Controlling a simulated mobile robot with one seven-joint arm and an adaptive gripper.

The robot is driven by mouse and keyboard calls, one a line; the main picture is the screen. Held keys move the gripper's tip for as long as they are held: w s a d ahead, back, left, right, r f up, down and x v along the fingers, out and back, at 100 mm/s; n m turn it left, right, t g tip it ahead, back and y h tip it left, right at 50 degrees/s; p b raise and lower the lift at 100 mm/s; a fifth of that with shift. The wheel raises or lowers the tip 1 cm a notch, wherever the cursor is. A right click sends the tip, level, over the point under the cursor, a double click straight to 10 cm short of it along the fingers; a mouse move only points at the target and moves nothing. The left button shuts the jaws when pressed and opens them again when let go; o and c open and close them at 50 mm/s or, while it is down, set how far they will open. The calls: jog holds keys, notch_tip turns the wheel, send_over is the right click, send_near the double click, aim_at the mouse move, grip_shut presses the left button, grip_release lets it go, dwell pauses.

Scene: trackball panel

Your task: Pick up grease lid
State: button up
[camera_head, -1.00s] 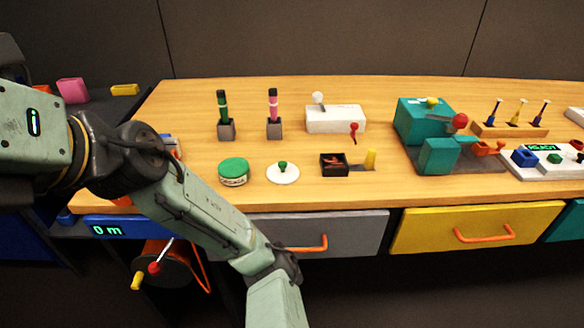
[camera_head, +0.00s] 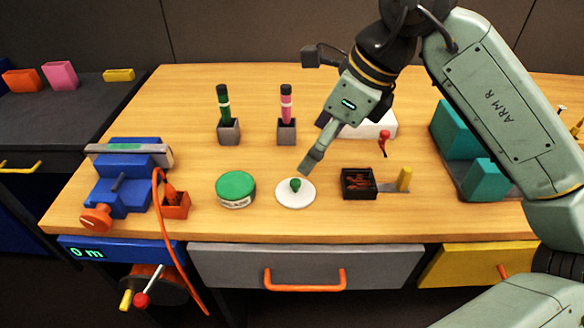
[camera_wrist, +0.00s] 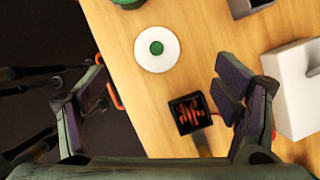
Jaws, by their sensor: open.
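A white round lid with a green knob (camera_head: 295,192) lies flat on the wooden table. In the wrist view the lid (camera_wrist: 157,49) shows between my fingers and toward the top. A round jar with a white labelled side and a green top (camera_head: 236,189) stands just left of it. I cannot tell if that green is a cover or grease inside. My gripper (camera_head: 310,165) is open and empty, above and slightly behind the lid. In the wrist view my open gripper (camera_wrist: 160,72) has its fingers spread wide, and nothing sits in their grip.
A black box with reddish pieces (camera_head: 358,183) is close right of the lid. Behind stand a green marker holder (camera_head: 229,131) and a pink one (camera_head: 287,132). A white box (camera_head: 375,126) is partly hidden by my arm. A blue vise (camera_head: 122,190) is at left.

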aim_at(295, 181)
jog(key=x, duration=0.5)
jog(key=shift+d+f, duration=0.1)
jog(key=shift+d, duration=0.2)
jog(key=x, duration=0.2)
jog(key=p+x, duration=0.2)
jog(key=x, duration=0.1)
jog(key=shift+s+a+f, duration=0.25)
jog(key=shift+a, duration=0.1)
jog(key=c, duration=0.9)
jog(key=shift+r, duration=0.15)
